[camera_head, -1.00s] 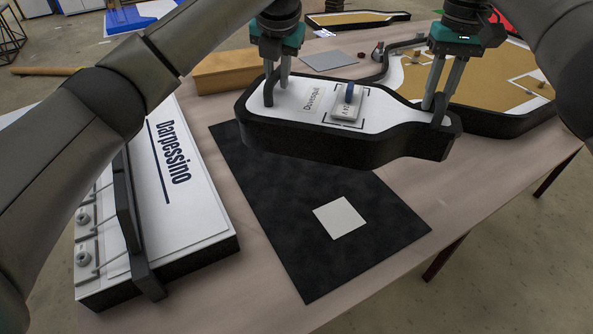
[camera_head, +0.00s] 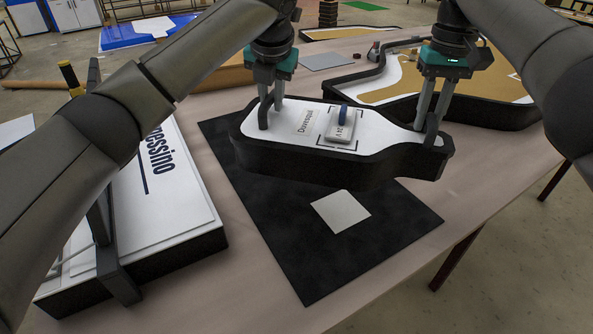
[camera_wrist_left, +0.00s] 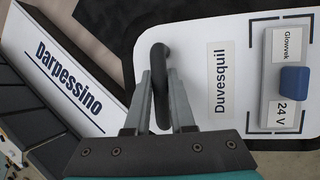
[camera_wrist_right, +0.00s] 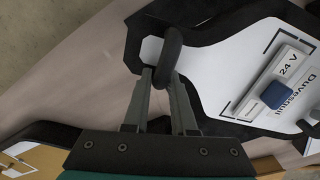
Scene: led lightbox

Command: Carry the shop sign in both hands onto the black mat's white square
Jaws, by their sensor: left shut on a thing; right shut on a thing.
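The shop sign (camera_head: 290,124) is a bottle-shaped black tray with a white inside, a "Duvesquil" label and a grey 24 V box (camera_head: 341,126) with a blue part. It hangs level above the far part of the black mat (camera_head: 315,262). The mat's white square (camera_head: 341,211) shows bare just in front of the sign. My left gripper (camera_head: 268,112) is shut on the handle (camera_wrist_left: 160,85) at the sign's wide end. My right gripper (camera_head: 428,122) is shut on the handle (camera_wrist_right: 168,58) at its narrow end. The sign hides the mat's far right part.
A white "Darpessino" sign box (camera_head: 165,215) with a black bar stands left of the mat. Ochre bottle-shaped trays (camera_head: 400,85) lie behind at the right. Bare table (camera_head: 400,280) lies right of the mat.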

